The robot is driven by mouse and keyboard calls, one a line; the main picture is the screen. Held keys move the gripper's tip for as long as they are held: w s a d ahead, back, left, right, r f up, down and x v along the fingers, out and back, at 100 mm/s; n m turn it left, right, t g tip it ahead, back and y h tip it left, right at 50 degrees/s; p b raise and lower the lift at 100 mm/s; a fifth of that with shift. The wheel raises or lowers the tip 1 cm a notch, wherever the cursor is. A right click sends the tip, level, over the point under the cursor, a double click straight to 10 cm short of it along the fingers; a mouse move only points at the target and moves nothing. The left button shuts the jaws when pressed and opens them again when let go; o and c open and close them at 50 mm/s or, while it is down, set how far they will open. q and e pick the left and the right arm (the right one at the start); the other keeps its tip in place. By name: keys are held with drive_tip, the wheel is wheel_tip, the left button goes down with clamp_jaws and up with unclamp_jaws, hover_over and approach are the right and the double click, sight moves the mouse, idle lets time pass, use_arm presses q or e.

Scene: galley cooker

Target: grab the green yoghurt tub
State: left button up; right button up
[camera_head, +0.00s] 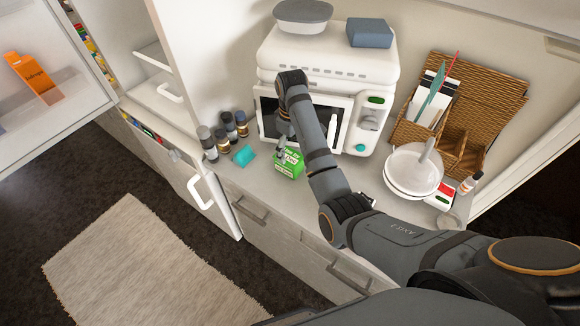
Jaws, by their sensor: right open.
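A bright green, boxy container (289,166) with white lettering stands on the counter in front of the microwave. It is the only bright green item in view, but I cannot tell surely whether it is the yoghurt tub. My right gripper (283,148) points down at it from above and behind, open, and overlaps its upper left part in the picture. I cannot tell whether the fingers touch it or straddle it. My left gripper is not in view.
A white microwave (370,68) stands right behind. Several dark jars (225,134) and a teal block (244,155) are close on the left. A white bowl (408,182) and a wicker organiser (482,88) stand on the right. The counter's front edge is near.

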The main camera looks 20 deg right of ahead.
sight(289, 155)
drive_tip(key=shift+w+a+f+p, duration=0.1)
drive_tip(key=shift+w+f+p, duration=0.05)
drive_tip(key=shift+f+p, duration=0.3)
drive_tip(key=shift+w+a+f+p, duration=0.1)
drive_tip(key=shift+w+f+p, duration=0.05)
drive_tip(key=shift+f+p, duration=0.25)
wheel_tip(289, 155, down, 3)
drive_tip(key=shift+f, duration=0.35)
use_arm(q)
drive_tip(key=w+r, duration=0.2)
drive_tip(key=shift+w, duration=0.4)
use_arm(e)
drive_tip(key=c, duration=1.4)
use_arm(q)
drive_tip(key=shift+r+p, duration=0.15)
drive_tip(key=shift+p, duration=0.2)
use_arm(e)
drive_tip(key=shift+c, duration=0.2)
